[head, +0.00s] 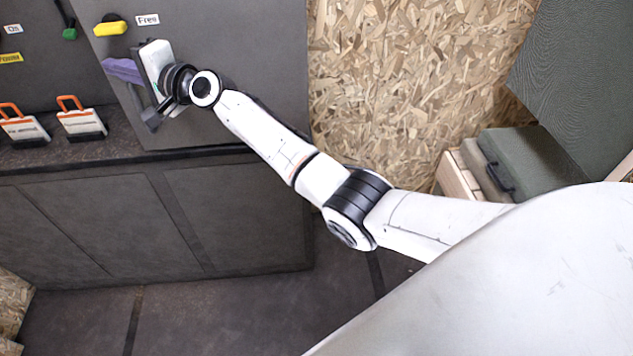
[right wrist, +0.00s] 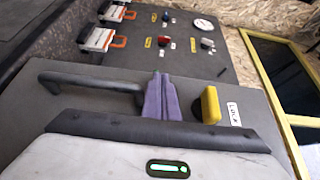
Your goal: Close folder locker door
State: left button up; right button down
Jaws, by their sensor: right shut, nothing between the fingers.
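In the right wrist view the fingers (right wrist: 160,85) lie between a dark bar handle (right wrist: 85,80) and the yellow knob (right wrist: 211,104); contact is unclear. My left gripper is not in view.
Orange-handled folders (head: 80,122) stand on the dark counter (head: 110,150) at left. Grey cabinets (head: 100,225) are below it. A chipboard wall (head: 400,80) is to the right, with stacked cases (head: 510,160) beside it. The floor in front is open.

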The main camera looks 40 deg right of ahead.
jog(key=shift+w+d+r, duration=0.1)
jog(key=shift+d+r, duration=0.1)
jog(key=shift+r, duration=0.1)
